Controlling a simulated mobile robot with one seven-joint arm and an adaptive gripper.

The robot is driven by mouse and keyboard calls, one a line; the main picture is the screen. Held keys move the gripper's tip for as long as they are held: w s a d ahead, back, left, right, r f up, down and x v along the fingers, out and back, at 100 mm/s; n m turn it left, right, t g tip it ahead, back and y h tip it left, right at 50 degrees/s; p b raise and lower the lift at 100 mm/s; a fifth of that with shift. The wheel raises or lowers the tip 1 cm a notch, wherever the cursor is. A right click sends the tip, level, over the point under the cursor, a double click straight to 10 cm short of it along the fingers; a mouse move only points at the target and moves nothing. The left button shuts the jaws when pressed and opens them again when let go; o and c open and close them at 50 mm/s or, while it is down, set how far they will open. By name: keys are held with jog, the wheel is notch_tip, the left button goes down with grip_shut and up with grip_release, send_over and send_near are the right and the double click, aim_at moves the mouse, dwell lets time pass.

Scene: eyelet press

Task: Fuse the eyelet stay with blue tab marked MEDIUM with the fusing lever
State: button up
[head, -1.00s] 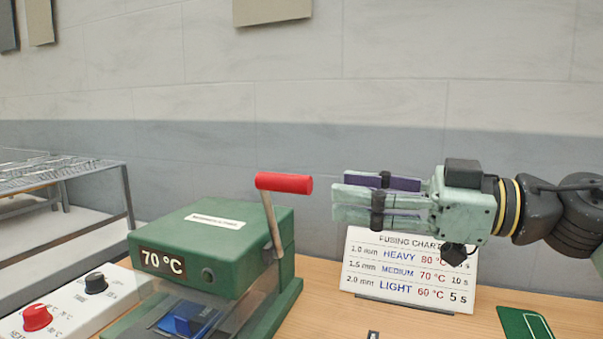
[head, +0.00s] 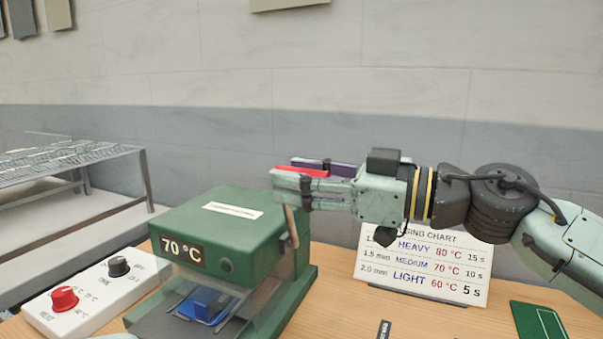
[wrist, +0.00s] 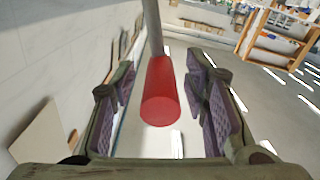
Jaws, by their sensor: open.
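The fusing lever has a red handle (head: 303,172) on a metal arm at the right side of the green press (head: 222,228). It stands raised. My gripper (head: 292,170) is open, with its fingers on either side of the red handle. In the wrist view the handle (wrist: 161,92) lies between the two purple-padded fingers, with a gap on each side. A blue tabbed piece (head: 207,305) lies in the press opening behind a clear guard; no marking on it is readable. The press display reads 70 °C.
A white control box (head: 95,292) with a red HEAT knob and a black TIME knob stands left of the press. A fusing chart (head: 425,265) stands behind right, listing MEDIUM 70 °C, 10 s. A wire rack (head: 70,165) is at far left. A green mat (head: 540,322) lies at right.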

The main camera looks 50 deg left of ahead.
grip_shut()
dwell(0.5)
dwell(0.3)
